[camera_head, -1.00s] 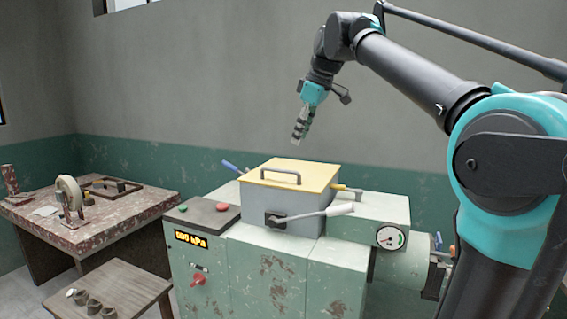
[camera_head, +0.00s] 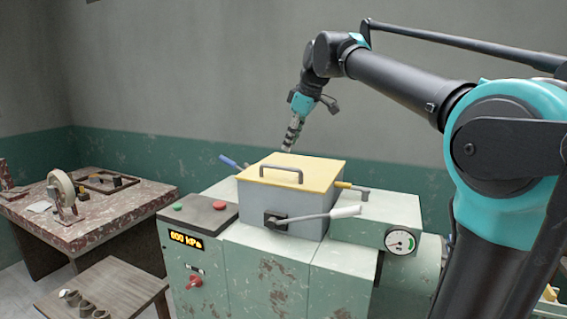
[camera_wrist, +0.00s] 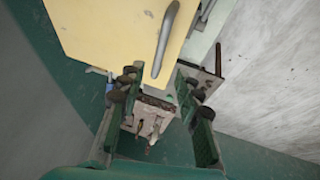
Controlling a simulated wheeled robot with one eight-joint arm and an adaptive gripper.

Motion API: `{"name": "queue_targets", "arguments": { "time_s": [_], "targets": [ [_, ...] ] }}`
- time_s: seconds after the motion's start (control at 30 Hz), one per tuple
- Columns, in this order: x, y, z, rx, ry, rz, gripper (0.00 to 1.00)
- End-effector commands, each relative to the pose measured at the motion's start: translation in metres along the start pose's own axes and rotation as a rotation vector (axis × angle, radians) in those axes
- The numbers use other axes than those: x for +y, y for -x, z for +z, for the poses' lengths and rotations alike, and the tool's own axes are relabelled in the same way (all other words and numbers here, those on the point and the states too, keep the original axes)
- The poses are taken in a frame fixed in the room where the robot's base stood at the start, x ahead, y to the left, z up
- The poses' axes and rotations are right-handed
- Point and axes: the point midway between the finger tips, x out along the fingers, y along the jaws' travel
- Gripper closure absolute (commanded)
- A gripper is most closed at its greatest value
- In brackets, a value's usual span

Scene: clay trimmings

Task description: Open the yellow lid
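The yellow lid (camera_head: 318,172) lies flat and shut on the grey box on top of the green machine. It carries a dark arched handle (camera_head: 281,172). The lid fills the top left of the wrist view (camera_wrist: 105,35), with its grey handle (camera_wrist: 165,40) at the upper middle. My gripper (camera_head: 289,146) is above and behind the lid's back edge, apart from it, pointing down. In the wrist view my gripper (camera_wrist: 158,118) has its two fingers spread wide with nothing held between them.
A lever with a white grip (camera_head: 346,212) sticks out from the box front. A yellow-gripped handle (camera_head: 344,185) and a blue-gripped lever (camera_head: 229,162) flank the box. The display (camera_head: 187,241) reads about 600 kPa; a gauge (camera_head: 400,241) sits right. A worn table (camera_head: 110,215) stands left.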

Motion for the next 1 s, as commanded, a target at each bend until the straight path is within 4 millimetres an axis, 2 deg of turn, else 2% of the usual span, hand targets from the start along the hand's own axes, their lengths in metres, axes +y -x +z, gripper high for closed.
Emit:
{"name": "queue_targets", "arguments": {
  "time_s": [0.2,0.43,0.6,0.9,1.0],
  "targets": [
    [0.001,-0.043,0.000,0.000,0.001,0.000,0.66],
    [0.000,-0.076,0.000,0.000,0.001,0.000,0.66],
    [0.000,-0.087,0.000,0.000,0.000,0.000,0.66],
    [0.000,-0.089,0.000,0.000,0.000,0.001,0.66],
    [0.000,-0.088,0.000,0.000,0.000,0.001,0.78]
  ]
}}
